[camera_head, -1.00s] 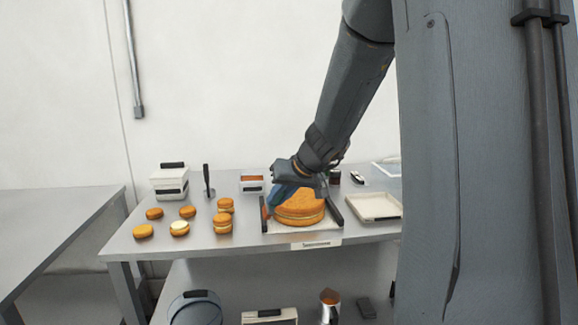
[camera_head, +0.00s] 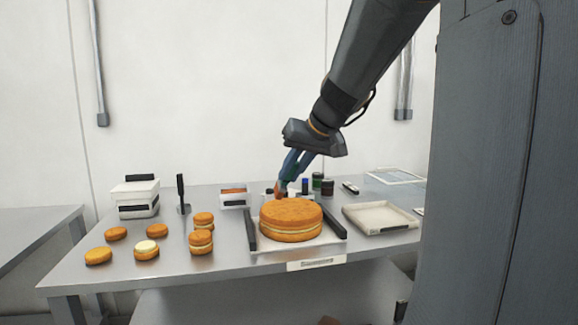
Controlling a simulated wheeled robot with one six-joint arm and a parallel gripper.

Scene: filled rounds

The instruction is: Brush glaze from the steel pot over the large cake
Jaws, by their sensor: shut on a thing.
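The large cake (camera_head: 291,214) is a two-layer round with a pale filling line, on a white tray (camera_head: 262,246) with dark handles at its sides. My gripper (camera_head: 287,181) has blue fingers and is just behind and above the cake's back edge. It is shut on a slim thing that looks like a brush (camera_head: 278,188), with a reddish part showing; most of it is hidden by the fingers. I cannot make out the steel pot for certain; only a brownish scrap shows at the bottom edge of the picture.
Small round cakes (camera_head: 200,240) stand on the steel table to the left. White boxes (camera_head: 135,197), a dark-handled upright tool (camera_head: 181,192) and an orange-filled container (camera_head: 234,197) stand behind. Small jars (camera_head: 327,187) are behind the cake. An empty pale tray (camera_head: 380,218) lies to its right.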

